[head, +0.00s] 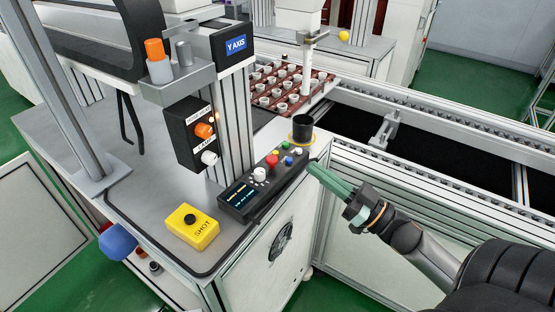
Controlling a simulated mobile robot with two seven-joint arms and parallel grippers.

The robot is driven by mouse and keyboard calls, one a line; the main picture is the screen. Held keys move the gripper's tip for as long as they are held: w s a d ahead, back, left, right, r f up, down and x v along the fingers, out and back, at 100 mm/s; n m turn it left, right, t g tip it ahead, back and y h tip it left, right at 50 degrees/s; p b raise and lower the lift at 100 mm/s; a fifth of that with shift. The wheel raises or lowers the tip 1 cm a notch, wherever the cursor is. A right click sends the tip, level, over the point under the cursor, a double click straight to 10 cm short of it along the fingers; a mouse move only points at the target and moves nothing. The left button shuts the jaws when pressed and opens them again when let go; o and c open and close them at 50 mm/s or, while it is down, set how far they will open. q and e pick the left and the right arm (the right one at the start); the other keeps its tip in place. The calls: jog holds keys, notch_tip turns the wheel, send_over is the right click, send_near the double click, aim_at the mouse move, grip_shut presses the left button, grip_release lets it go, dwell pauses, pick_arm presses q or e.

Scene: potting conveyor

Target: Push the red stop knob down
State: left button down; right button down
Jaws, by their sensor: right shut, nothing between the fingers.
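The red stop knob (272,161) stands up on the sloped black control panel (248,197), near the panel's middle. My right gripper (313,168) comes in from the right with its green fingers together and nothing between them. In the picture its fingertips are to the right of the panel's far end, apart from the red knob. The knob's top is in plain view, but I cannot tell how far down it sits. My left gripper is not in view.
A white knob (259,174) and several small coloured buttons sit close to the red knob. A black cup (302,129) stands behind the panel. A yellow SHOT box (192,227) is at the front left. A metal post (234,125) rises behind the panel.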

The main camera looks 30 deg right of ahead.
notch_tip(320, 180, up, 4)
jog(key=f, duration=0.1)
send_over(282, 172)
jog(key=shift+w+r+p, duration=0.2)
jog(key=shift+r+p, duration=0.05)
jog(key=shift+p, duration=0.15)
notch_tip(282, 172, down, 3)
jog(key=shift+f+b, duration=0.1)
jog(key=shift+b, duration=0.35)
jog(key=shift+f, duration=0.55)
notch_tip(282, 172, down, 2)
jog(key=shift+s+b, duration=0.1)
jog(key=shift+b, duration=0.25)
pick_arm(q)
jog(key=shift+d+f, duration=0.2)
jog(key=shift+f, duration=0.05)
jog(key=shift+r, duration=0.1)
